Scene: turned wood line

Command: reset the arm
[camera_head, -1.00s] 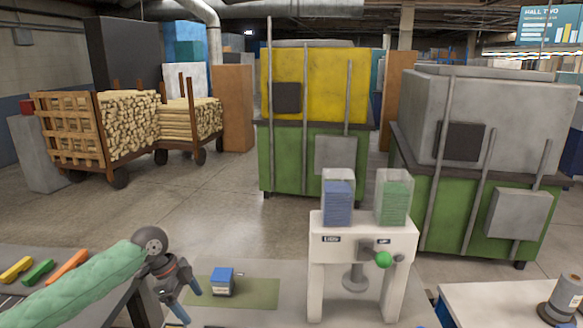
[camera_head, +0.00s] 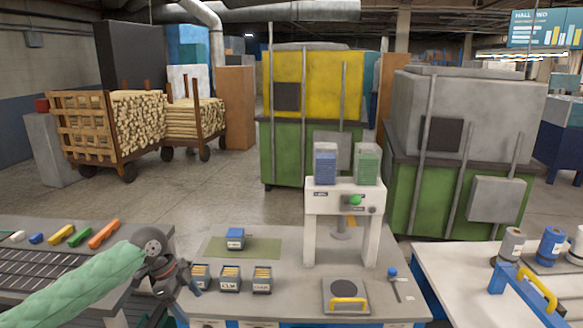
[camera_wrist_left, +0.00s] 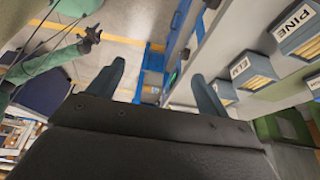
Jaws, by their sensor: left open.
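My left gripper (camera_head: 186,303) is open and empty at the left front of the workbench (camera_head: 290,312), beside the small labelled boxes. In the left wrist view its two fingers (camera_wrist_left: 158,75) stand apart with nothing between them. The green-sleeved left arm comes in from the lower left. Another green-sleeved arm with a dark gripper (camera_wrist_left: 90,38) shows small at the upper left of the wrist view. I take it as my right; its jaws are too small to read. The right arm does not show in the head view.
Boxes labelled ELM (camera_head: 230,279) and PINE (camera_wrist_left: 299,32) stand close to the left gripper. A blue box (camera_head: 235,238) sits on a green mat. A white press (camera_head: 342,203) stands mid-bench.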

